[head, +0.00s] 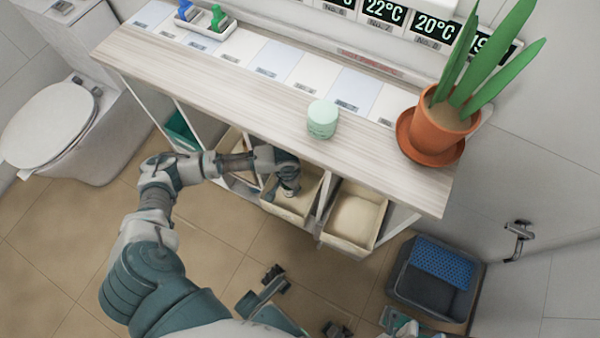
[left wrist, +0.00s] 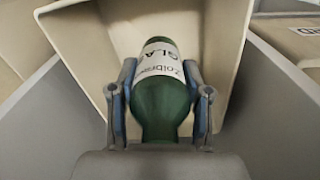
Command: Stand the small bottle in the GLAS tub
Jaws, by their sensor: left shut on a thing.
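My left gripper (head: 290,190) reaches under the counter, over a beige tub (head: 303,204) in the open shelf. In the left wrist view the gripper (left wrist: 160,105) is shut on a small green bottle (left wrist: 160,103), one finger on each side. The bottle has a white label with "GLAS" and another word, partly cut off. It points into the open beige tub (left wrist: 100,40). I cannot tell whether the bottle touches the tub floor. In the head view the bottle is hidden by the gripper. No lettering on this tub is readable.
A second beige tub (head: 357,217) stands just to the right, behind a divider. A teal bin (head: 182,131) is further left. The counter above holds a mint jar (head: 322,119) and a potted plant (head: 440,130). A dark crate (head: 432,280) stands on the floor.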

